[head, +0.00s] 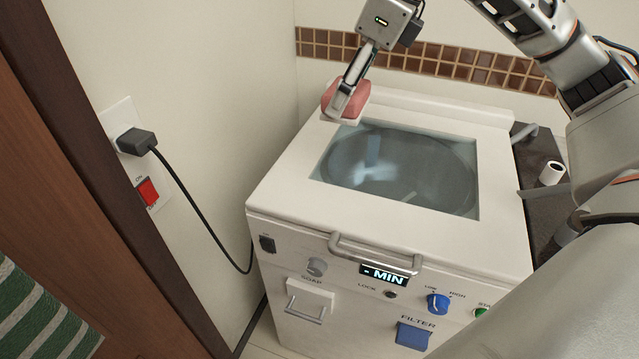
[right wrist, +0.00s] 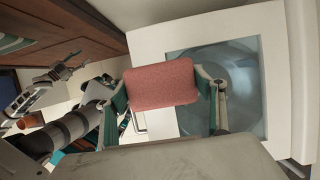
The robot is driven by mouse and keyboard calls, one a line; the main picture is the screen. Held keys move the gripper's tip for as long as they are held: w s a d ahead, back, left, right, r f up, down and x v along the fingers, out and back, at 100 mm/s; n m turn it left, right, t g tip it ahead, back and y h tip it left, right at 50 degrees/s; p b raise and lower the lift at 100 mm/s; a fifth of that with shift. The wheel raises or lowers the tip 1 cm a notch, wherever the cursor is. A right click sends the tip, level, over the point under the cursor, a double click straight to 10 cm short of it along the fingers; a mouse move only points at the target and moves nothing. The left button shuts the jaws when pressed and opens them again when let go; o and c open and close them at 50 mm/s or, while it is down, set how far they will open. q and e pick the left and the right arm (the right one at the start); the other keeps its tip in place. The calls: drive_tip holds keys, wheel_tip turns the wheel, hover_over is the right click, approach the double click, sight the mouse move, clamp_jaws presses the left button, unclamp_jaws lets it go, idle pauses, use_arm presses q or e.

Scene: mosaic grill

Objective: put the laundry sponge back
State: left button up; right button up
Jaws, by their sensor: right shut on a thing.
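The pink sponge (head: 331,92) is held in my right gripper (head: 346,101), above the back-left part of the washing machine lid. In the right wrist view the sponge (right wrist: 161,84) sits between both fingers of the right gripper (right wrist: 162,88). In the head view a pale edge shows along its lower side. I cannot tell whether it touches the lid. My left arm shows at the left of the right wrist view, with what looks like its gripper (right wrist: 62,72); its fingers are too small to read.
The white washing machine (head: 290,212) has a closed lid with a glass window (head: 400,170) and a front handle (head: 372,255). A wall stands close on the left, with a plug (head: 137,141) and a red switch (head: 148,191). A small white cup (head: 551,173) stands on the dark surface at right.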

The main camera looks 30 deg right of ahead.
wheel_tip(320, 180, down, 16)
drive_tip(key=shift+s+r+b, duration=0.1)
drive_tip(key=shift+r+b, duration=0.05)
drive_tip(key=shift+b, duration=1.1)
drive_tip(key=shift+f, duration=2)
drive_tip(key=shift+f+b, duration=0.1)
drive_tip(key=shift+b, duration=0.2)
drive_tip(key=shift+f, duration=0.15)
drive_tip(key=o, duration=1)
